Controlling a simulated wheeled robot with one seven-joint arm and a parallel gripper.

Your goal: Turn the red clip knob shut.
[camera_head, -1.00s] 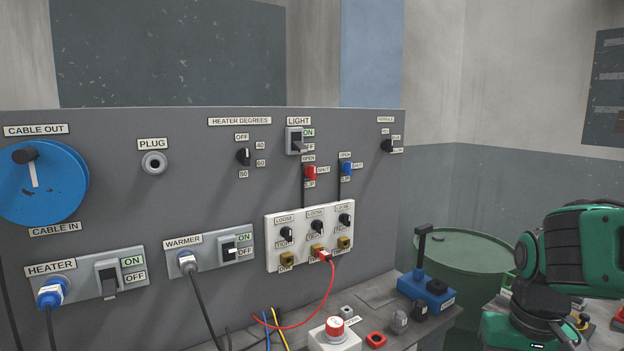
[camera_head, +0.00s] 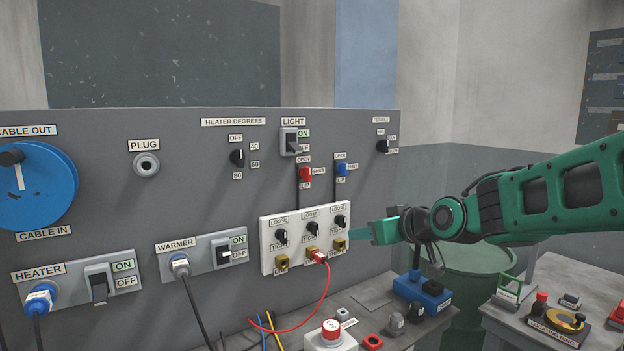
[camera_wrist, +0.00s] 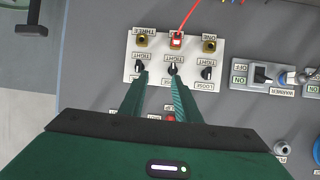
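The red clip knob (camera_head: 306,174) is on the grey wall panel, with an OPEN label above it, SHUT to its right and CLIP below. Which way it points is too small to tell. In the wrist view a red part of it (camera_wrist: 168,117) shows between the fingers, mostly hidden by my gripper body. My gripper (camera_head: 354,236) reaches in from the right, in front of the white terminal box and lower right of the red knob. In the wrist view my gripper (camera_wrist: 157,77) has its two green fingers apart, with nothing held between them.
The blue clip knob (camera_head: 341,169) is close to the right of the red one. The white terminal box (camera_head: 265,240) with black knobs sticks out below, with a red cable (camera_head: 327,283) plugged in. The light switch (camera_head: 290,141) is just above. The bench (camera_head: 372,298) holds small parts.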

